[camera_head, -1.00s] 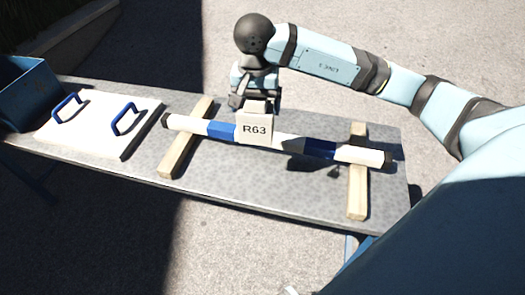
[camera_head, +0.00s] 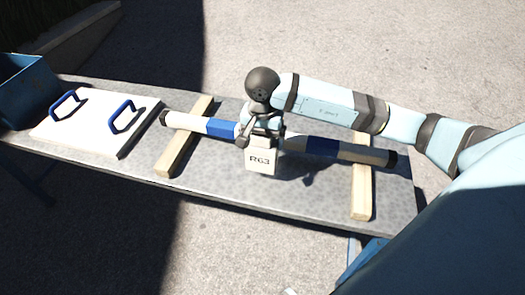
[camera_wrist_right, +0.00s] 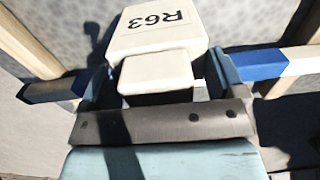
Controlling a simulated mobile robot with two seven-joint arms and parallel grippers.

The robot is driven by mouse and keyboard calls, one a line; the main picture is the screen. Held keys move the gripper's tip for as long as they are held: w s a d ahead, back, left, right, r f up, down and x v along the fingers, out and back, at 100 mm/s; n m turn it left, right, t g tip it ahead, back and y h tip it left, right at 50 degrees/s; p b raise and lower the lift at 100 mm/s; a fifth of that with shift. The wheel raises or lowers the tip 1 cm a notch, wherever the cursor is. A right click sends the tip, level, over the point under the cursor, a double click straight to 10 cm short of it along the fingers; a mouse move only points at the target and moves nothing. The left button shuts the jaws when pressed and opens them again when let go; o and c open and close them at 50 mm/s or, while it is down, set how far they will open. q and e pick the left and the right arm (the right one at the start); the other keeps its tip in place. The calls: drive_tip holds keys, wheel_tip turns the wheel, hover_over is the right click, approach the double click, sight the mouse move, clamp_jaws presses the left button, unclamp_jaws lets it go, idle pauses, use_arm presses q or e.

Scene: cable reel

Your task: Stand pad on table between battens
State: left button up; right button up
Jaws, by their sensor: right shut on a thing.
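The pad is a pale block marked R63 (camera_head: 262,160), upright between the two battens in the head view. My right gripper (camera_head: 261,132) is shut on its upper part. The pad also fills the top middle of the right wrist view (camera_wrist_right: 158,40), between the fingers. I cannot tell whether its base touches the table (camera_head: 220,185). The left wooden batten (camera_head: 172,158) and the right wooden batten (camera_head: 361,200) lie across the table. My left gripper is not in view.
A blue-and-white pole (camera_head: 340,148) lies across both battens, just behind the pad and partly hidden by my gripper. A white board with blue handles (camera_head: 75,130) lies at the left, near a blue bin (camera_head: 25,90). Bare table shows in front of the pole.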

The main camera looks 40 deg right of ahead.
drive_tip(key=shift+f, duration=2.45)
drive_tip(key=shift+f, duration=0.1)
